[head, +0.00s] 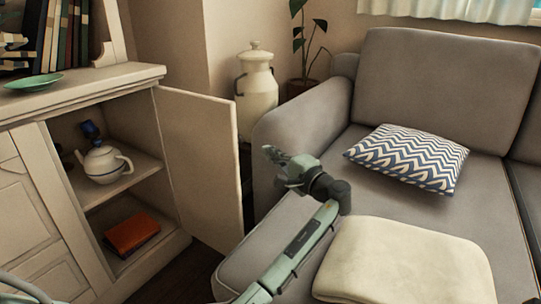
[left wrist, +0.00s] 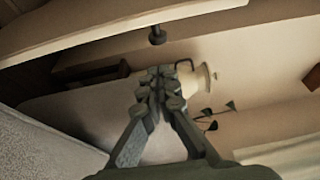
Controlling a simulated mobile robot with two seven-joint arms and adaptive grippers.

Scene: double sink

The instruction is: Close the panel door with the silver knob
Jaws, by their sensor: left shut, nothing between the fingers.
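The cream panel door (head: 203,160) of the cabinet stands wide open in the head view, its free edge toward the sofa. In the left wrist view the door (left wrist: 95,37) crosses the top as a pale band. A small knob (left wrist: 157,35), dark in this light, sticks out from it; the head view does not show the knob. My left gripper (head: 268,152) is shut and empty, to the right of the door's free edge, on the door's outer side. In the left wrist view its fingertips (left wrist: 160,72) are just below the knob, apparently apart from it. My right gripper is out of view.
The open cabinet holds a white teapot (head: 102,163) and an orange-red book (head: 132,234). A lidded cream urn (head: 257,92) and a potted plant (head: 305,60) stand behind my left gripper. The grey sofa (head: 300,124) lies close on the right.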

